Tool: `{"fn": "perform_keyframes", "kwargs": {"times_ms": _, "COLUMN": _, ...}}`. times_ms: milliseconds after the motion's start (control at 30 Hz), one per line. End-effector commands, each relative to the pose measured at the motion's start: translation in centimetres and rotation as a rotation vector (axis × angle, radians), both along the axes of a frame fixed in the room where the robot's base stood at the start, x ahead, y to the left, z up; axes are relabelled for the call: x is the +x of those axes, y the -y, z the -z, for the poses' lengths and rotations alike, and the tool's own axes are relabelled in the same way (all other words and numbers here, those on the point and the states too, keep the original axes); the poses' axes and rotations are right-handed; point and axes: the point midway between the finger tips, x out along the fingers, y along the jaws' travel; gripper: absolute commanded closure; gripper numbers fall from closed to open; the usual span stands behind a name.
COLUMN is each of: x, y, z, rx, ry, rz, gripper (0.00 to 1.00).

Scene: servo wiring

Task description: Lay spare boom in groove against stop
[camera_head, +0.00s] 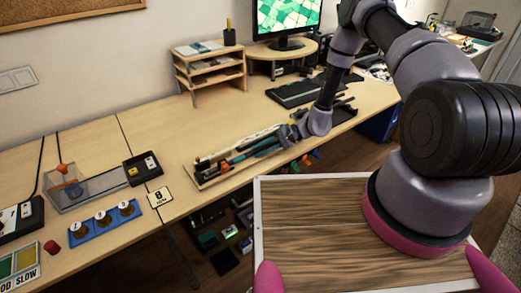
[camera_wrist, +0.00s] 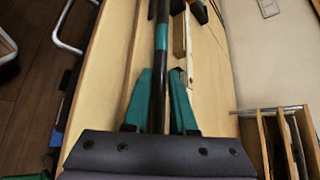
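In the wrist view a long dark boom (camera_wrist: 161,60) with a teal band runs lengthwise between the two teal fingers of my gripper (camera_wrist: 160,76). The fingers are close on both sides of it. Whether they press on it or only straddle it is not clear. The palm hides the boom's near end. In the head view my gripper (camera_head: 281,136) is low over the right end of a long wooden holder (camera_head: 207,186) on the desk. Dark, teal and pale rods lie along this holder. The groove and stop cannot be made out clearly.
A wooden shelf (camera_head: 211,71), a keyboard (camera_head: 301,91) and a monitor (camera_head: 289,17) stand behind. A blue strip with round parts (camera_head: 104,222), a clear box (camera_head: 82,190) and a card reading 8 (camera_head: 159,196) are at left. The desk's middle is clear.

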Motion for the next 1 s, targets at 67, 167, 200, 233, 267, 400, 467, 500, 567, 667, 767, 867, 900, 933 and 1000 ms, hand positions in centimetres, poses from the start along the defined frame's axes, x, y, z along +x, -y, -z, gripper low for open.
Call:
{"fn": "perform_keyframes", "kwargs": {"times_ms": 67, "x": -0.4, "y": 0.2, "z": 0.5, "rx": -0.010, "ry": -0.004, "rz": -0.005, "gripper": 0.42}}
{"fn": "perform_keyframes", "kwargs": {"times_ms": 167, "x": -0.4, "y": 0.2, "z": 0.5, "rx": -0.010, "ry": -0.004, "rz": -0.006, "gripper": 0.42}}
{"fn": "perform_keyframes", "kwargs": {"times_ms": 200, "x": -0.4, "y": 0.3, "z": 0.5, "rx": -0.010, "ry": -0.005, "rz": -0.005, "gripper": 0.42}}
{"fn": "perform_keyframes", "kwargs": {"times_ms": 233, "x": -0.4, "y": 0.4, "z": 0.5, "rx": -0.010, "ry": -0.005, "rz": -0.005, "gripper": 0.42}}
{"fn": "perform_keyframes", "kwargs": {"times_ms": 267, "x": -0.4, "y": 0.5, "z": 0.4, "rx": -0.010, "ry": -0.005, "rz": -0.005, "gripper": 0.42}}
{"fn": "perform_keyframes", "kwargs": {"times_ms": 400, "x": -0.2, "y": 2.2, "z": -0.4, "rx": -0.011, "ry": -0.004, "rz": -0.002, "gripper": 0.42}}
{"fn": "perform_keyframes", "kwargs": {"times_ms": 467, "x": 0.0, "y": 3.2, "z": -0.9, "rx": -0.011, "ry": -0.003, "rz": 0.001, "gripper": 0.42}}
{"fn": "perform_keyframes", "kwargs": {"times_ms": 500, "x": 0.1, "y": 4.0, "z": -1.4, "rx": -0.010, "ry": -0.001, "rz": 0.001, "gripper": 0.42}}
{"fn": "perform_keyframes", "kwargs": {"times_ms": 567, "x": 0.2, "y": 5.0, "z": -2.0, "rx": -0.009, "ry": 0.000, "rz": 0.000, "gripper": 0.42}}
{"fn": "perform_keyframes", "kwargs": {"times_ms": 667, "x": 0.4, "y": 6.7, "z": -3.0, "rx": -0.005, "ry": 0.000, "rz": 0.002, "gripper": 0.42}}
{"fn": "perform_keyframes", "kwargs": {"times_ms": 767, "x": 0.6, "y": 8.2, "z": -3.8, "rx": -0.004, "ry": 0.000, "rz": 0.002, "gripper": 0.42}}
{"fn": "perform_keyframes", "kwargs": {"times_ms": 867, "x": 0.7, "y": 9.1, "z": -4.3, "rx": -0.003, "ry": 0.001, "rz": 0.002, "gripper": 0.42}}
{"fn": "perform_keyframes", "kwargs": {"times_ms": 900, "x": 0.7, "y": 9.4, "z": -4.5, "rx": -0.001, "ry": 0.001, "rz": 0.001, "gripper": 0.42}}
{"fn": "perform_keyframes", "kwargs": {"times_ms": 933, "x": 0.7, "y": 9.5, "z": -4.6, "rx": -0.001, "ry": 0.000, "rz": 0.000, "gripper": 0.42}}
{"fn": "perform_keyframes", "kwargs": {"times_ms": 1000, "x": 0.7, "y": 9.7, "z": -4.7, "rx": -0.001, "ry": 0.000, "rz": -0.001, "gripper": 0.42}}
